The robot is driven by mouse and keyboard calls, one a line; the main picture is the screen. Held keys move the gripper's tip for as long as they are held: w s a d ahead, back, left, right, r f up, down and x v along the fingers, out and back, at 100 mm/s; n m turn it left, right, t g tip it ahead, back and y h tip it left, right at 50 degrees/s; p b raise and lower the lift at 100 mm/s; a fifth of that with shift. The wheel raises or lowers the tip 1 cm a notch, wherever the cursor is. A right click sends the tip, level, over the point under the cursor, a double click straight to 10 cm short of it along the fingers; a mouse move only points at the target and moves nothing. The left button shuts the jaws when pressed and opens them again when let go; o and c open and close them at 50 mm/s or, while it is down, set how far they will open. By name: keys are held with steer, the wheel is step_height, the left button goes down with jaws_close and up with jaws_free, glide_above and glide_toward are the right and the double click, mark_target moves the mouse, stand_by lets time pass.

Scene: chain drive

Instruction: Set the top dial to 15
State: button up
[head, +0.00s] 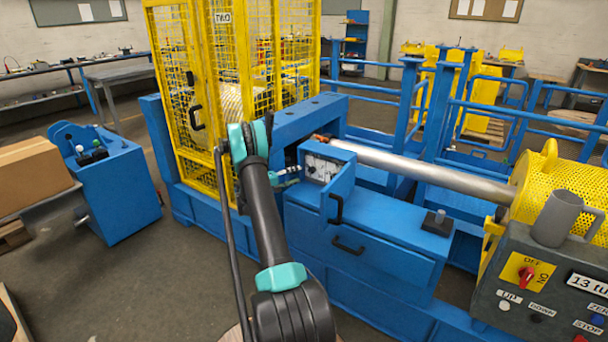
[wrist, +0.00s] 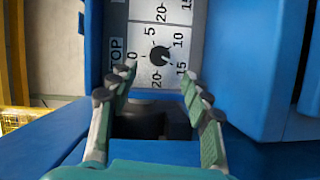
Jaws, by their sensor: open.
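In the wrist view, the top dial (wrist: 158,57) is a small black knob on a pale plate (wrist: 142,12). The numbers 0, 5, 10, 15 and 20 stand around it, turned sideways, with "TOP" beside it. I cannot clearly tell which number its pointer faces. My gripper (wrist: 158,84) is open, with its two fingers apart on either side, just below the knob in the picture, and nothing between them. In the head view, my gripper (head: 292,174) is at the left of the dial panel (head: 322,168), inside the blue housing; the knobs are too small to read there.
A second number scale (wrist: 174,10) shows at the wrist view's top edge. Blue housing walls (wrist: 240,70) stand close beside the panel. A blue door with a black handle (head: 336,208) is near my gripper. A yellow mesh cage (head: 280,50) and a steel shaft (head: 425,170) are nearby.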

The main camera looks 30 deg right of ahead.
steer(key=shift+a+r, duration=0.1)
steer(key=shift+a, duration=2.05)
